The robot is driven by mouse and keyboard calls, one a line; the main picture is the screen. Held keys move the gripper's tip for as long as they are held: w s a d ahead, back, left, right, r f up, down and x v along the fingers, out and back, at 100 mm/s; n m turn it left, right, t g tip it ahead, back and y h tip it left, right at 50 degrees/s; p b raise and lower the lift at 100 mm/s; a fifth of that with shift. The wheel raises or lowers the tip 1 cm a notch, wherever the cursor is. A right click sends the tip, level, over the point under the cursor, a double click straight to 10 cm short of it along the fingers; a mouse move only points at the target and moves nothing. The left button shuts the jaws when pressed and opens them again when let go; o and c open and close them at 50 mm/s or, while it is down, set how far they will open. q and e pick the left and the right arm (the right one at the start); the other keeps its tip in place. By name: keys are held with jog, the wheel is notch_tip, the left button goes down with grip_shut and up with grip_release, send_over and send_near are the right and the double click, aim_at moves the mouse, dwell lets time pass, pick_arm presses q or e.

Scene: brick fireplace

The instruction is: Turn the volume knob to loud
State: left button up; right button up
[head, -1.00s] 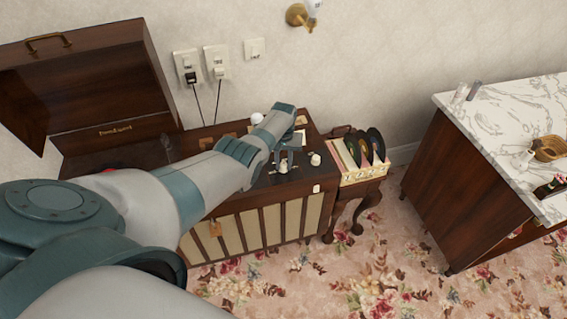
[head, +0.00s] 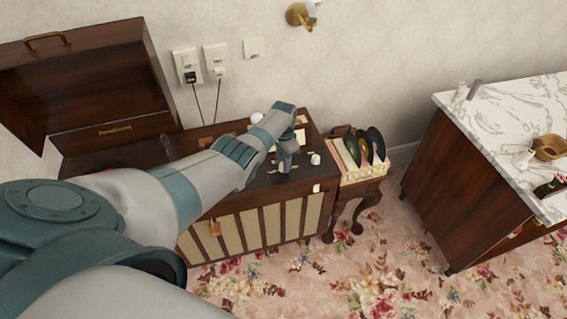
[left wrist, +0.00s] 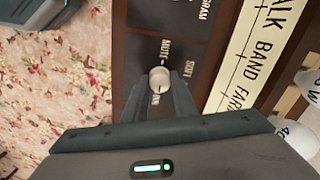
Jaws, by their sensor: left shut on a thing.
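The volume knob (left wrist: 159,78) is a small cream knob on the dark control panel of the wooden radio cabinet (head: 262,228). In the left wrist view "MUTE" and "SOFT" are printed beside it, and another label is partly hidden by a finger. A small dark mark shows on the knob's near side. My left gripper (left wrist: 161,84) is shut on the knob, with a finger on either side; in the head view it (head: 286,168) reaches down to the cabinet's top and hides most of the knob. My right gripper is in neither view.
A second cream knob (head: 315,159) sits to the right on the cabinet's top. A pale dial strip (left wrist: 243,60) and white knobs (left wrist: 311,82) lie beside the panel. A raised lid (head: 80,80) stands at left, and a record rack (head: 362,173) at right.

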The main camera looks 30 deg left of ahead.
pick_arm(q)
jog(key=shift+m, duration=0.5)
jog(key=o, duration=1)
jog(key=shift+o, duration=0.2)
jog(key=shift+r+p, duration=0.3)
jog(key=shift+r, duration=0.45)
notch_tip(320, 180, up, 4)
jog(key=shift+r+p, duration=0.2)
jog(key=shift+p, duration=0.25)
notch_tip(320, 180, up, 12)
jog(key=b, duration=0.1)
jog(key=shift+f+b, duration=0.25)
jog(key=shift+b, duration=0.05)
